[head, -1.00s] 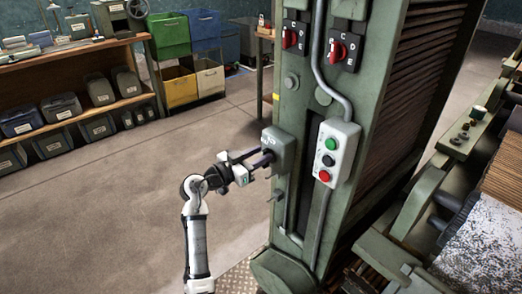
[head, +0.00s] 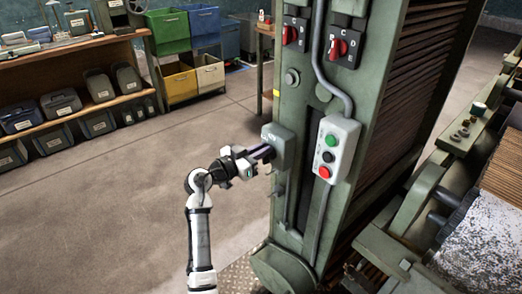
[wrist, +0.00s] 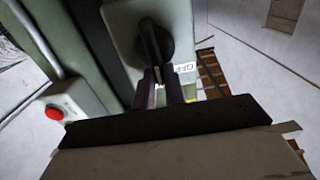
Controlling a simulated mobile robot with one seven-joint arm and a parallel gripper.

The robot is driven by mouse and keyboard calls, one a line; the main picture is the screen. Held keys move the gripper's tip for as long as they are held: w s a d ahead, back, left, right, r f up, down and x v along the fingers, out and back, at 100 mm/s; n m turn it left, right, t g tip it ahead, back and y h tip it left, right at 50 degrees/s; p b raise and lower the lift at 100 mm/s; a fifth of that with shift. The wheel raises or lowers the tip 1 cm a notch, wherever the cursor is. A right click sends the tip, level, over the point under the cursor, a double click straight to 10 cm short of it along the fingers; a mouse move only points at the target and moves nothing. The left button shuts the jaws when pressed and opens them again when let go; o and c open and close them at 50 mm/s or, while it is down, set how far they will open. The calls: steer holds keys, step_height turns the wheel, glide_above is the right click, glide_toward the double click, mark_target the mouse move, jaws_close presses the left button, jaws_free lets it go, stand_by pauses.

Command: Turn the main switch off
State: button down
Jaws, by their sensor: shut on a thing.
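The main switch is a grey-green box (head: 284,140) on the side of the green machine column. In the wrist view the box (wrist: 118,28) carries a black rotary knob (wrist: 150,42) with a raised grip. A white label reading OFF (wrist: 185,68) sits at the lower right of the knob. My gripper (head: 268,152) is at the front of the box. Its dark fingers (wrist: 163,88) are shut on the lower end of the knob's grip, which they partly hide. The knob itself is hidden in the head view.
A push-button box (head: 333,150) with green, black and red buttons is on the neighbouring face; its red button (wrist: 55,113) shows in the wrist view. Two red selector switches (head: 338,48) (head: 290,35) are above. Open floor (head: 130,200) lies left of the column.

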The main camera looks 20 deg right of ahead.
steer(key=n, duration=0.2)
steer(key=w+n, duration=0.1)
steer(key=n, duration=0.2)
steer(key=shift+a+f, duration=0.15)
steer(key=shift+w+a+f+n+p, duration=0.1)
steer(key=shift+w+f+n+p, duration=0.25)
steer(key=shift+n+p, duration=1.2)
steer(key=shift+w+a+f+n+p, duration=0.1)
steer(key=shift+f+n+p, duration=0.25)
steer(key=shift+n, duration=2.35)
steer(key=shift+w+f+n+p, duration=0.35)
steer(key=shift+n+p, duration=0.5)
steer(key=shift+n, duration=1.3)
steer(key=shift+s+f, duration=0.1)
steer(key=shift+f, duration=0.05)
steer(key=c, duration=1.5)
jaws_free()
steer(key=shift+o, duration=0.2)
